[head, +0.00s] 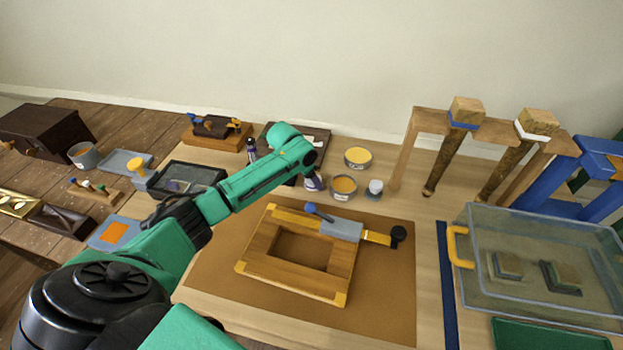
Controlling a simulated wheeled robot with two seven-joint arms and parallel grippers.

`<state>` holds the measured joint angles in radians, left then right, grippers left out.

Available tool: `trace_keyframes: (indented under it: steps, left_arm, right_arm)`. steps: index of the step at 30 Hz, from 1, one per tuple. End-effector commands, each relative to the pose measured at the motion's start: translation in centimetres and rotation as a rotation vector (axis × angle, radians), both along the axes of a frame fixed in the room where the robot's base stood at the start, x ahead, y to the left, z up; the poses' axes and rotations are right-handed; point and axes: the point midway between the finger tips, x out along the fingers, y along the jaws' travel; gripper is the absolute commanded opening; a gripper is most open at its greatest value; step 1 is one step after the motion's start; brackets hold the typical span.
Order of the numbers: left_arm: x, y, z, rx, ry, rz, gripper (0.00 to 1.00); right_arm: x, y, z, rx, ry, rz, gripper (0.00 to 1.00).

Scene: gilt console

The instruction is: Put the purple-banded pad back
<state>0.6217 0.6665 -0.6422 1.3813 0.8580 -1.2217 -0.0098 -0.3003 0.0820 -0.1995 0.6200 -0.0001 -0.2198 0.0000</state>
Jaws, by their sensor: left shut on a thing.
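My left arm reaches in from the lower left, and its gripper (314,180) points down behind the wooden frame, beside the tins. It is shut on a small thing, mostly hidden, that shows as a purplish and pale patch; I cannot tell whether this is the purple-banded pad. Two tan block-headed tools stand at the wooden rack (434,112), one with a blue band (463,124) and one with a white band (533,131). Two squarish pads (508,265) (562,278) show in the clear box (474,292); no purple band is plain on them. My right gripper is out of view.
Tins (344,186) (358,157) and a dark bottle (251,150) stand behind. A black tray (205,171) is left. The mat's right part is clear.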

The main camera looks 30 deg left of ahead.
Motion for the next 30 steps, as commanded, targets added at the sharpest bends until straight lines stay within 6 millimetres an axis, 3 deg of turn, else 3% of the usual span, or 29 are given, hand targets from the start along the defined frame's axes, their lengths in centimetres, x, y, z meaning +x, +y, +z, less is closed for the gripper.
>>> trace_keyframes:
  steps: [10, 11, 13, 23, 30]
  left_arm:
    - [0.0, 0.0, -0.6, 0.0, -0.002, 0.0, 0.2]
    - [0.0, 0.0, -0.6, 0.0, -0.002, 0.0, 0.68]
    - [0.0, 0.0, -0.6, 0.0, -0.002, 0.0, 0.94]
    - [0.0, 0.0, -0.4, 0.0, -0.002, 0.0, 0.94]
    - [-0.9, 0.4, 2.4, 0.0, -0.004, -0.001, 0.94]
  right_arm:
    - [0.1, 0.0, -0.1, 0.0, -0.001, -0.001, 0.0]
    - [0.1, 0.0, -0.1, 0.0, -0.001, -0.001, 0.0]
    - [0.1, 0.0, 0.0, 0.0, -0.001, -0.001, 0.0]
    - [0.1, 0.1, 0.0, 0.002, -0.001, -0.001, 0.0]
    - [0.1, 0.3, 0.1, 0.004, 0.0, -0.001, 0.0]
